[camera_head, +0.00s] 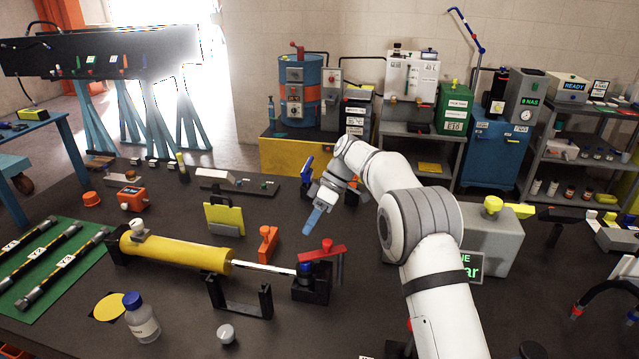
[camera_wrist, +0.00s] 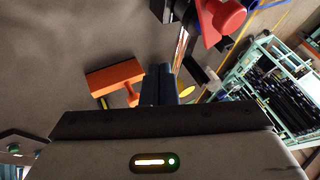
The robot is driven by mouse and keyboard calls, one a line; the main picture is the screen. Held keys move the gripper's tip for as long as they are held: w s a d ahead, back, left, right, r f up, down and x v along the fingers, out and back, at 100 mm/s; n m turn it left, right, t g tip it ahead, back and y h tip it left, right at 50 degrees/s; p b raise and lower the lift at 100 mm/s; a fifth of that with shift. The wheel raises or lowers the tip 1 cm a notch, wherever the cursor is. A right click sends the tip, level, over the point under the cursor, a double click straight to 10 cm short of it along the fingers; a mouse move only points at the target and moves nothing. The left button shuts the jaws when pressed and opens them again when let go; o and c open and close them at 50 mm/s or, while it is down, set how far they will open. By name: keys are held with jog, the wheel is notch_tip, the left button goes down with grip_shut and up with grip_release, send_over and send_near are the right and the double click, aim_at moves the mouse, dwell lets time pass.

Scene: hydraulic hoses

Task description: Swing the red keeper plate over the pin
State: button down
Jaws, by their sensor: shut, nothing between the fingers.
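The red keeper plate (camera_head: 321,252) lies across the top of the black clevis block (camera_head: 312,288) at the rod end of the yellow cylinder (camera_head: 178,252). A red knob (camera_head: 327,243) stands up on the plate. A blue pin head (camera_head: 304,268) shows beside the plate's left end. In the wrist view the red knob (camera_wrist: 229,16) is at the top right, partly cut off. My gripper (camera_head: 313,220) is above and behind the plate, apart from it, with its blue fingers together and empty. The fingers also show in the wrist view (camera_wrist: 159,86).
An orange T-shaped piece (camera_head: 267,243) stands left of my gripper; it also shows in the wrist view (camera_wrist: 116,76). A yellow-plated stand (camera_head: 225,219) is farther left. A black cradle (camera_head: 240,298) and a white-capped bottle-like knob (camera_head: 226,333) are in front.

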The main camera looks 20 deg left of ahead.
jog(key=w+r+p, duration=0.3)
jog(key=w+r, duration=0.2)
jog(key=r, duration=0.2)
jog(key=shift+d+r+p, duration=0.15)
jog(key=shift+d+p, duration=0.1)
jog(key=shift+p, duration=0.1)
jog(key=d+r+m+t, duration=0.3)
jog(key=d+r+m, duration=0.3)
jog(key=d+r, duration=0.45)
jog(key=s+d+r+m+t+h, duration=0.1)
jog(key=s+d+r+m+t, duration=0.1)
jog(key=s+d+m, duration=0.5)
jog(key=s+d+f+m+t+h, duration=0.1)
jog(key=s+d+f+m+t, duration=0.1)
jog(key=s+d, duration=0.8)
jog(key=s+d+f+m+t+h, duration=0.2)
jog(key=s+d+f+m, duration=0.2)
jog(key=s, duration=1.3)
jog(key=d+f, duration=0.3)
jog(key=d, duration=0.3)
jog(key=shift+s+m, duration=0.3)
jog(key=shift+a+f, duration=0.1)
